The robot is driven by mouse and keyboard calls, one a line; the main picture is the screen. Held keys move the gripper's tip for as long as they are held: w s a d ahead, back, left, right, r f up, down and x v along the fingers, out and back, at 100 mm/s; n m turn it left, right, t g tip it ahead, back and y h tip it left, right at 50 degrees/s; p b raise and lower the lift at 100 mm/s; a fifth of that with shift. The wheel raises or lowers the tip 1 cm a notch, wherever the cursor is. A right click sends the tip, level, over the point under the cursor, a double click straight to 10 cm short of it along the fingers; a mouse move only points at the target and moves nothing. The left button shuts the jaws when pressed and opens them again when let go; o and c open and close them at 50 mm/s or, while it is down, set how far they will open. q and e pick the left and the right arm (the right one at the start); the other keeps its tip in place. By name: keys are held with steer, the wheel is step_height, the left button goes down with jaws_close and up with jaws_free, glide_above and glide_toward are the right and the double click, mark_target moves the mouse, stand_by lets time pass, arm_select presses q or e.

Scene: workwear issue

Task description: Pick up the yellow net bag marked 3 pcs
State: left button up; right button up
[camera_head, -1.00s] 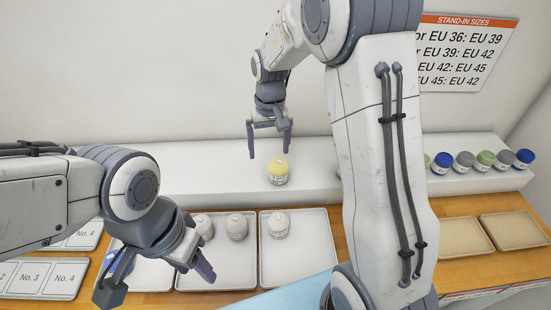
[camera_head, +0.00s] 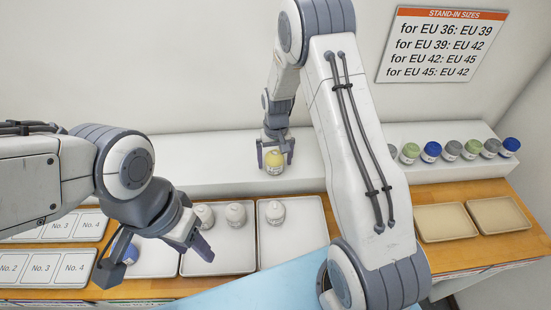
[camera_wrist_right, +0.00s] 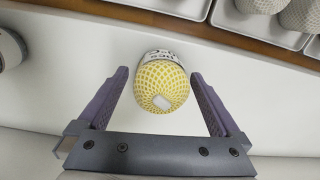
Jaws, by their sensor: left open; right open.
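The yellow net bag (camera_head: 274,162) stands on the white raised shelf, with a white label band around it. In the right wrist view the yellow net bag (camera_wrist_right: 162,84) lies between the fingers, its label facing the top of the picture. My left gripper (camera_head: 158,255) is open and empty, low over the trays at the left.
White trays (camera_head: 290,258) with white net bags (camera_head: 235,213) stand in front of the shelf (camera_head: 200,170). Several blue, green and grey bags (camera_head: 451,150) stand on the shelf at right. Two empty tan trays (camera_head: 445,222) are below them. A sign (camera_head: 442,45) hangs on the wall.

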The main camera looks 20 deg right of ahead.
steer(key=c, duration=1.1)
steer(key=shift+c, duration=1.1)
